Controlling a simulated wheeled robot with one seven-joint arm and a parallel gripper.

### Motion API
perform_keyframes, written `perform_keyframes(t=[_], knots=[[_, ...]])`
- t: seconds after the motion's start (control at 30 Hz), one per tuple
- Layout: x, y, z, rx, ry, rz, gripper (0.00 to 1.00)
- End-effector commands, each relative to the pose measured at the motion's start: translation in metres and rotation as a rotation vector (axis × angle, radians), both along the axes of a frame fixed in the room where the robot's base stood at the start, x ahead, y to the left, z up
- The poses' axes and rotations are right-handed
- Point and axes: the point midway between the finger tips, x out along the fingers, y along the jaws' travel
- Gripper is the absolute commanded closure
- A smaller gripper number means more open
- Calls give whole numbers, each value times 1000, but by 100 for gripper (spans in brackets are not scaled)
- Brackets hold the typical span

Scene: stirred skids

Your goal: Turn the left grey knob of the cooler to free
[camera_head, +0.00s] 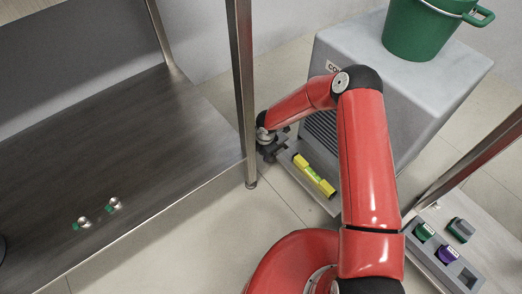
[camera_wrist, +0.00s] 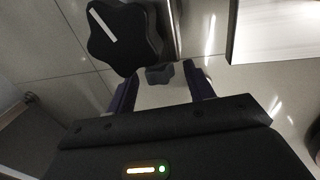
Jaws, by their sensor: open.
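The cooler (camera_head: 415,88) is a grey box at the upper right, with its label partly hidden by my arm. In the wrist view a large dark lobed knob (camera_wrist: 125,38) with a white pointer line, tilted to the upper left, is close to the camera. A smaller grey lobed knob (camera_wrist: 160,74) shows between my fingers, apart from both; I cannot tell if it is the left one. My gripper (camera_head: 268,148) is at the cooler's left front edge; its two fingers also show open in the wrist view (camera_wrist: 160,68). The knobs are not clear in the head view.
A metal post (camera_head: 242,90) stands just left of my gripper. A yellow level (camera_head: 314,175) lies on the ledge before the cooler. A green bucket (camera_head: 422,28) stands on top. A grey tray (camera_head: 432,262) with coloured pieces is at the right. A dark shelf (camera_head: 130,150) fills the left.

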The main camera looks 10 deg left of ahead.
Motion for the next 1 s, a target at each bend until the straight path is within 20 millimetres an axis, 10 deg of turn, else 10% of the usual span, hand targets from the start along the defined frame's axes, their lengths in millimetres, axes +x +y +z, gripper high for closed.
perform_keyframes(t=[0.17,0.5,1.0], knots=[[0,0,0,0,0,0,47],[0,0,0,0,0,0,92],[2,4,2,-105,95,-1,92]])
